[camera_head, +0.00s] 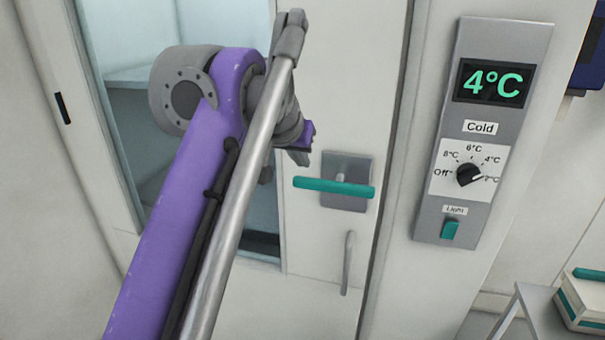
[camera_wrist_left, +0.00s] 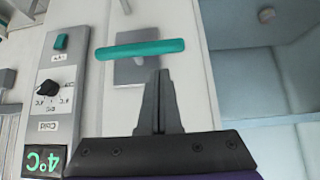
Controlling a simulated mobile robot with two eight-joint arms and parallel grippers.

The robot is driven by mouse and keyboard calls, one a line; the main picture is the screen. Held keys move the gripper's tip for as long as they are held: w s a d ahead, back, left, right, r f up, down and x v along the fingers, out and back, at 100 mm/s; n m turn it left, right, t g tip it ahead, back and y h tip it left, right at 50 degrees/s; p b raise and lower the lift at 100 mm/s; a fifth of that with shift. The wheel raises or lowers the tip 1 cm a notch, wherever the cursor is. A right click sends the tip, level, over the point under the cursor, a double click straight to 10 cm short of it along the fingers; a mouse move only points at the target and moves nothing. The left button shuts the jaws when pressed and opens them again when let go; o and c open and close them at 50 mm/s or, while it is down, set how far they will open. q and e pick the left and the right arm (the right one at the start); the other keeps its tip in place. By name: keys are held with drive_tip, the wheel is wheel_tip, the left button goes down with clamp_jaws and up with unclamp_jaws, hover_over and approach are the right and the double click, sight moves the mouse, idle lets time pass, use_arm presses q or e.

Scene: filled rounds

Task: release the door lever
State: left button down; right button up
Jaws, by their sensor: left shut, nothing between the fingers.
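The door lever (camera_head: 334,188) is a teal bar on a grey square plate (camera_head: 358,168) on the white cold-room door (camera_head: 335,85). It lies nearly level. The lever also shows in the wrist view (camera_wrist_left: 140,49), which is upside down. My left gripper (camera_head: 302,158) is just above the lever's left part in the head view, partly hidden behind my arm. In the wrist view its fingers (camera_wrist_left: 160,74) are together and empty, with their tips over the edge of the plate, apart from the lever in the picture. My right gripper is in neither view.
A fixed grey pull handle (camera_head: 348,263) is below the lever. A control panel (camera_head: 432,210) with a 4°C display, a dial and a teal light switch is on the wall at right. A window in the door shows shelves (camera_head: 140,74). A white-and-teal box (camera_head: 580,300) stands at lower right.

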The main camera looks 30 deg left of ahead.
use_arm(q)
drive_tip(key=shift+n+t+y, duration=0.3)
drive_tip(key=r, duration=0.1)
drive_tip(key=a+r, duration=0.1)
drive_tip(key=r, duration=0.1)
drive_tip(key=a+r, duration=0.1)
drive_tip(key=shift+r, duration=0.25)
drive_tip(key=shift+f, duration=0.1)
drive_tip(key=s+f+b+x, duration=0.1)
drive_tip(key=x, duration=0.5)
drive_tip(key=s+f+b+x, duration=0.1)
drive_tip(key=b+x, duration=0.1)
drive_tip(key=x, duration=0.4)
drive_tip(key=shift+w+d+f, duration=0.25)
drive_tip(key=shift+w+f, duration=0.05)
drive_tip(key=shift+f, duration=0.05)
drive_tip(key=shift+a, duration=0.1)
